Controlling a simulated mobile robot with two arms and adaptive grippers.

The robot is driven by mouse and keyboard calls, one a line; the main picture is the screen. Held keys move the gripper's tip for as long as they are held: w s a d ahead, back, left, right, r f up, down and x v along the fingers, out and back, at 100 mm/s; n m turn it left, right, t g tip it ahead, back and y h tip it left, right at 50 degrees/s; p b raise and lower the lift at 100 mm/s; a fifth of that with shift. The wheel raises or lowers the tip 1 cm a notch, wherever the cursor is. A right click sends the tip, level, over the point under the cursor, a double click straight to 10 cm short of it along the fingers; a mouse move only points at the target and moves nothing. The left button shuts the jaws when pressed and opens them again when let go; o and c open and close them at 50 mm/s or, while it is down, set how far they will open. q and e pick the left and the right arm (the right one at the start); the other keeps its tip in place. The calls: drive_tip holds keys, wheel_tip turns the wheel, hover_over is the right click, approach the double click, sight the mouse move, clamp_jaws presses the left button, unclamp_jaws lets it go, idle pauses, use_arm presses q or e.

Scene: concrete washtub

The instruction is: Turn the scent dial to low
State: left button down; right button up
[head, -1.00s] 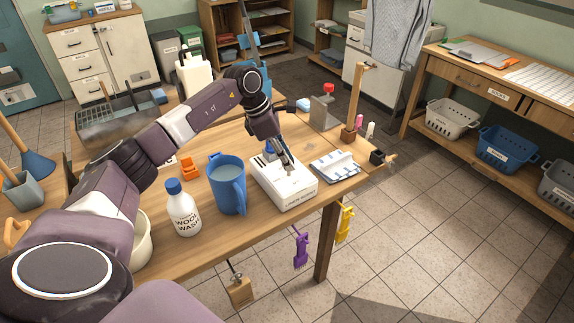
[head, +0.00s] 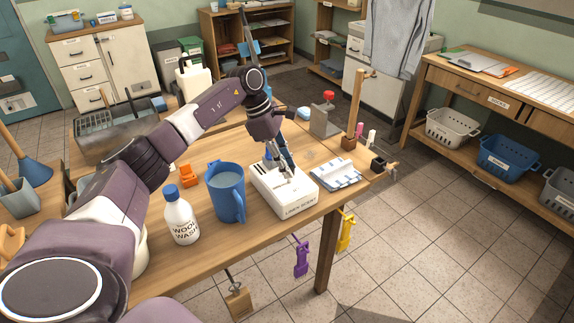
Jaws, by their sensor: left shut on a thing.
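The linen scent box (head: 292,205) is a white unit with dark slots and printed lettering on its front. It stands on the wooden table (head: 200,258). My left gripper (head: 285,172) points down at the top of the box, its fingers closed on a small part there. That part is the scent dial, mostly hidden by the fingers, so its setting cannot be read. My right gripper does not show.
Left of the box stand a blue jug (head: 226,192) and a white wool wash bottle (head: 181,217). A wooden post (head: 354,112) rises behind. Purple (head: 300,258) and yellow clips (head: 346,232) hang off the table's front edge.

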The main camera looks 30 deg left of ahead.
use_arm(q)
drive_tip(key=c, duration=1.7)
unclamp_jaws()
drive_tip(key=shift+o, duration=0.2)
drive_tip(key=v, duration=1.2)
